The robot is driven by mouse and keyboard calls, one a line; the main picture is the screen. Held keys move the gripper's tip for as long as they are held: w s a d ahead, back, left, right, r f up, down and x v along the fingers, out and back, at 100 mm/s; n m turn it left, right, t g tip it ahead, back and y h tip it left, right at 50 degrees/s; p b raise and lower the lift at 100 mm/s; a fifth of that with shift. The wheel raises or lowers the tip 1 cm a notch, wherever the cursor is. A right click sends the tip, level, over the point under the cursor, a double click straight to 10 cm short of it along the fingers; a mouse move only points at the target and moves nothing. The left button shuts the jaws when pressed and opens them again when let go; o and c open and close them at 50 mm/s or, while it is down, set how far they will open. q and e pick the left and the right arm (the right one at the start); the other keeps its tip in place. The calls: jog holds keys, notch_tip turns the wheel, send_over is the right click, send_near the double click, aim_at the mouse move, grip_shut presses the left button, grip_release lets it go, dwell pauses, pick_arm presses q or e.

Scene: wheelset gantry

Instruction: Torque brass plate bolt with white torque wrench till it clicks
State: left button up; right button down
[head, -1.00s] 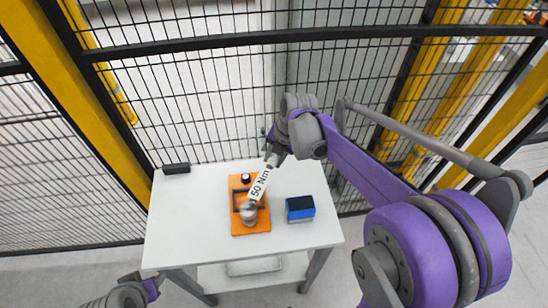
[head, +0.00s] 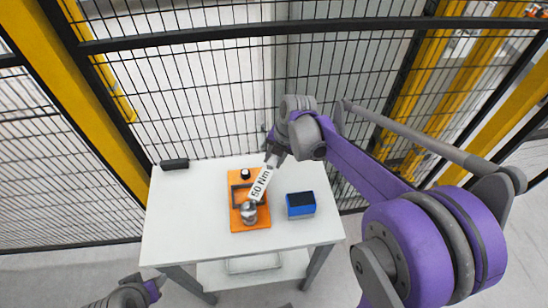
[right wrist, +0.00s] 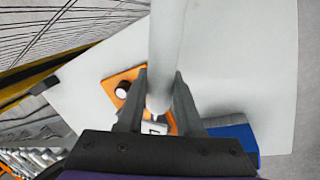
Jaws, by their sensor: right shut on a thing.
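The white torque wrench, marked "50 Nm" (head: 261,184), slants over the orange board on the table. My right gripper (head: 272,160) is shut on it; in the right wrist view the pale wrench shaft (right wrist: 167,50) runs between the two fingers. The wrench's lower end is by a round grey metal piece (head: 248,212) on the board; I cannot tell whether they touch. No brass-coloured plate or bolt can be made out. My left gripper (head: 154,284) is low at the left, apart from the table top, too small to tell open or shut.
The orange board (head: 236,222) carries a dark frame and a black knob (head: 245,174). A blue box with a dark top (head: 300,205) stands to its right. A black block (head: 174,164) lies at the table's back left corner. The table's left side is clear; mesh fencing stands behind.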

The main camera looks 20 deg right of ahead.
jog(key=shift+f, duration=0.1)
dwell(0.3)
jog(key=shift+s+d+m, duration=0.85)
jog(key=shift+s+m, duration=0.05)
jog(key=shift+s, duration=0.1)
jog(key=shift+s+d+m+h, duration=0.3)
jog(key=shift+s+d+m, duration=0.15)
jog(key=shift+s, duration=0.25)
jog(key=shift+w+a+n, duration=0.25)
jog(key=shift+w+a, duration=0.05)
jog(key=shift+w, duration=0.15)
